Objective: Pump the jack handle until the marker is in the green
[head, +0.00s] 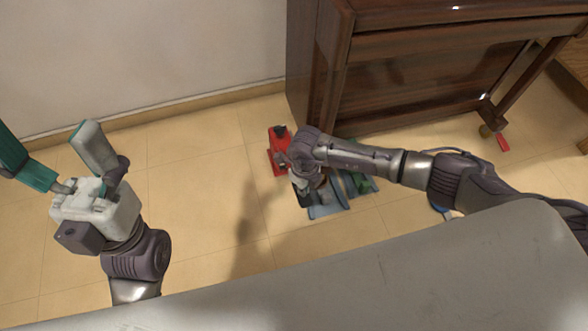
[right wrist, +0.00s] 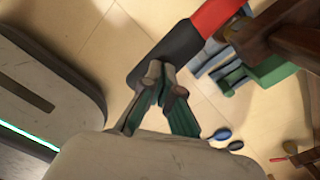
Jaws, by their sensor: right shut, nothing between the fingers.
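The red jack (head: 277,159) stands on the floor beside the left end of the piano, partly hidden by my right arm. In the right wrist view, its handle has a black grip (right wrist: 165,52) and a red shaft (right wrist: 215,14). My right gripper (right wrist: 158,78) is shut and empty, with its fingertips at the black grip, overlapping its edge in the picture. I cannot tell if they touch. In the head view, the right gripper (head: 308,190) is mostly hidden under its wrist. My left gripper (head: 52,150) is open and empty at the left. I cannot make out the marker or green zone.
The brown piano (head: 420,60) stands right behind the jack. A grey-blue item (head: 328,209) and a green item (head: 362,183) lie on the floor beside it. Blue rounded ends (right wrist: 222,134) show in the wrist view. Floor left of the jack is clear.

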